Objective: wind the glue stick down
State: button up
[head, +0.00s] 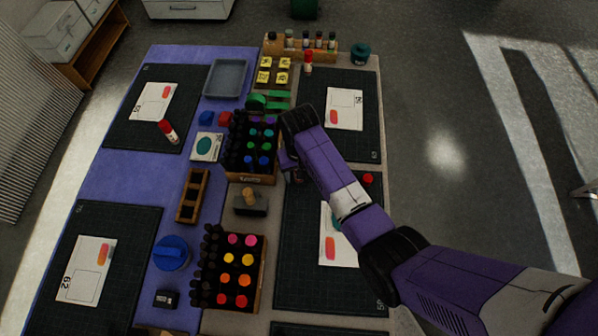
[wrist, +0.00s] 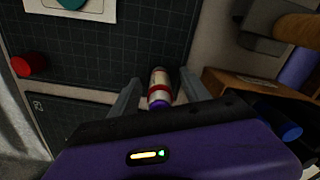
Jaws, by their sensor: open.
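A glue stick (wrist: 160,84) with a pale body, a red band and a purple end lies between my gripper's fingers in the wrist view. My gripper (wrist: 159,92) is open around it, with a finger on each side. I cannot tell whether either finger touches it.
A dark crate of bottles (head: 237,177) stands just left of my gripper, with a stamp-like block (head: 250,203) below it. Two red-capped sticks stand on other mats, at left (head: 167,131) and at the back (head: 308,61). A second bottle crate (head: 258,306) is nearer.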

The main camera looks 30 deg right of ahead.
jog(key=m, duration=1.1)
grip_shut()
dwell(0.5)
